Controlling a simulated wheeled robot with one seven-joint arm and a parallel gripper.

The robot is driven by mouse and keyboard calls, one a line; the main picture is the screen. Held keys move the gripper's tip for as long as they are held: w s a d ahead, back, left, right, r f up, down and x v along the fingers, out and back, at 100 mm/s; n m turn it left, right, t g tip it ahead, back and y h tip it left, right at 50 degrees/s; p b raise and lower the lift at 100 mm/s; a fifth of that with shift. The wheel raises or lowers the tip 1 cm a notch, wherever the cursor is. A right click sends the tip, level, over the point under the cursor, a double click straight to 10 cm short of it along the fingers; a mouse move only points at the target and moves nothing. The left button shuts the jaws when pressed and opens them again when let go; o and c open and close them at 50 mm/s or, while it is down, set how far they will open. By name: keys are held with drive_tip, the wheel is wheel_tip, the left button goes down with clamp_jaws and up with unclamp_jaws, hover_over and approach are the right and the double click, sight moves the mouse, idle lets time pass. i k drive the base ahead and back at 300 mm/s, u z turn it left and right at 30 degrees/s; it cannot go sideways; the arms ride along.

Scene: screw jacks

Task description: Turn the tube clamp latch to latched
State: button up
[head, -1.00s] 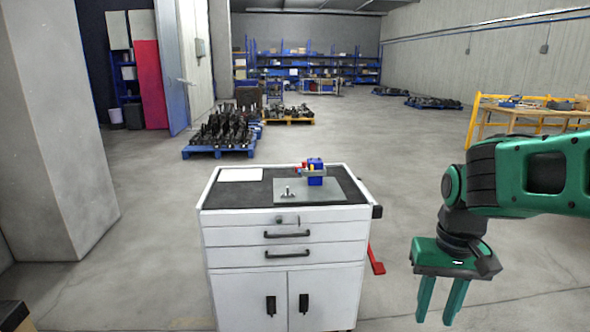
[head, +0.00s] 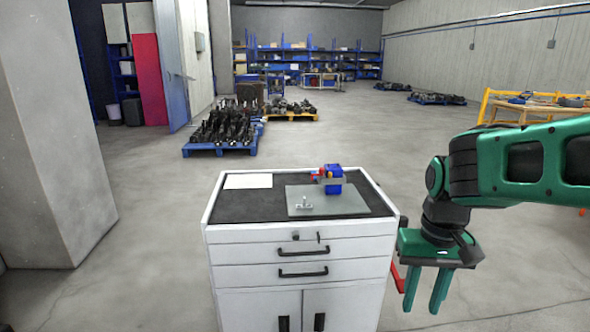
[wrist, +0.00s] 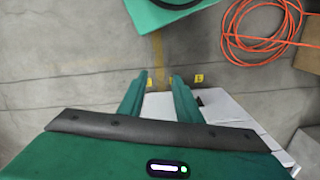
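My green gripper (head: 426,296) hangs fingers-down to the right of the cabinet, apart from the fixture. In the wrist view my gripper (wrist: 160,78) shows two fingers with a gap between them and nothing held.
The white drawer cabinet (head: 290,245) has a dark top with a white sheet (head: 248,181) and a small metal piece (head: 303,203) on the plate. A concrete pillar (head: 60,150) is at left. An orange hose (wrist: 262,30) lies on the floor in the wrist view.

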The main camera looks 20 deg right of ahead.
sight(322, 170)
drive_tip(key=z, duration=0.05)
drive_tip(key=i, duration=0.95)
drive_tip(key=z, duration=0.05)
